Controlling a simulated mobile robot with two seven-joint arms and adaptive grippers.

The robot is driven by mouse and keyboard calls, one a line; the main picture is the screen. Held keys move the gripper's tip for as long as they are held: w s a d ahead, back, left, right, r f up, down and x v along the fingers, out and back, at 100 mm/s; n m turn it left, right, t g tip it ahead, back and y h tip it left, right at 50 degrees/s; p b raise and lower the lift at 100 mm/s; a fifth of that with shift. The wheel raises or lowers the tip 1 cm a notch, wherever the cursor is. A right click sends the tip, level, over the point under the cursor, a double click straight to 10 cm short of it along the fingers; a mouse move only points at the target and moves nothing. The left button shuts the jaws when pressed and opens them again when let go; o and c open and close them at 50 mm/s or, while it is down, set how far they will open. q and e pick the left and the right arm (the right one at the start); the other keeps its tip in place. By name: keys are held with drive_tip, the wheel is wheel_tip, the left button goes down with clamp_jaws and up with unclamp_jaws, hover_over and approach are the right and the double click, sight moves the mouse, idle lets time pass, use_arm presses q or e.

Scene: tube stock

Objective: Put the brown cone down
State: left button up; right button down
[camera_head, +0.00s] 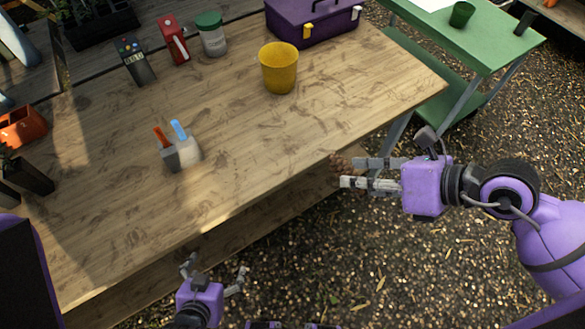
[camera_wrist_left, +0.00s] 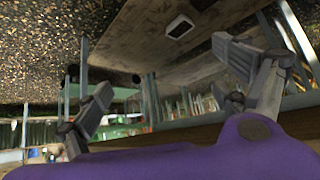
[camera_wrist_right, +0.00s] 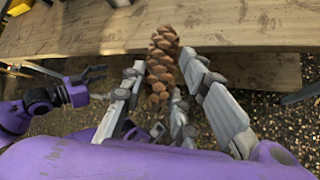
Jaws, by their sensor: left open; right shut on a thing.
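The brown cone (camera_wrist_right: 161,62) is a scaly pine cone, held between the fingers of my right gripper (camera_wrist_right: 178,95) in the right wrist view. In the head view the cone (camera_head: 338,164) shows only in part at the fingertips of my right gripper (camera_head: 352,172), just off the table's front edge. My left gripper (camera_head: 214,272) is open and empty, low in front of the wooden table (camera_head: 110,210). Its spread fingers also show in the left wrist view (camera_wrist_left: 170,85).
A yellow cup (camera_head: 279,68), a jar (camera_head: 211,35), a red box (camera_head: 174,40), a dark device (camera_head: 133,61) and a purple toolbox (camera_head: 318,20) stand toward the back. A grey holder (camera_head: 182,153) stands mid-table. The table's right front part is clear.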

sight(328, 162)
drive_tip(key=w+a+f, duration=0.1)
drive_tip(key=w+a, duration=0.1)
drive_tip(key=w+a+f, duration=0.1)
drive_tip(key=w+a, duration=0.1)
drive_tip(key=a, duration=0.1)
drive_tip(key=w+a+f+p, duration=0.1)
drive_tip(key=w+a+f, duration=0.1)
drive_tip(key=a, duration=0.1)
drive_tip(key=shift+w+a+f, duration=0.4)
drive_tip(key=shift+a+f, duration=0.15)
drive_tip(key=shift+f, duration=0.9)
drive_tip(key=shift+w+a+f, duration=0.35)
drive_tip(key=shift+a+f, duration=0.2)
drive_tip(key=shift+f, duration=0.85)
drive_tip(key=shift+w+a+f, duration=0.4)
drive_tip(key=shift+a+f, duration=0.15)
drive_tip(key=shift+f, duration=0.9)
drive_tip(key=shift+f, duration=0.2)
drive_tip(key=c, duration=1.4)
unclamp_jaws()
drive_tip(key=shift+o, duration=0.2)
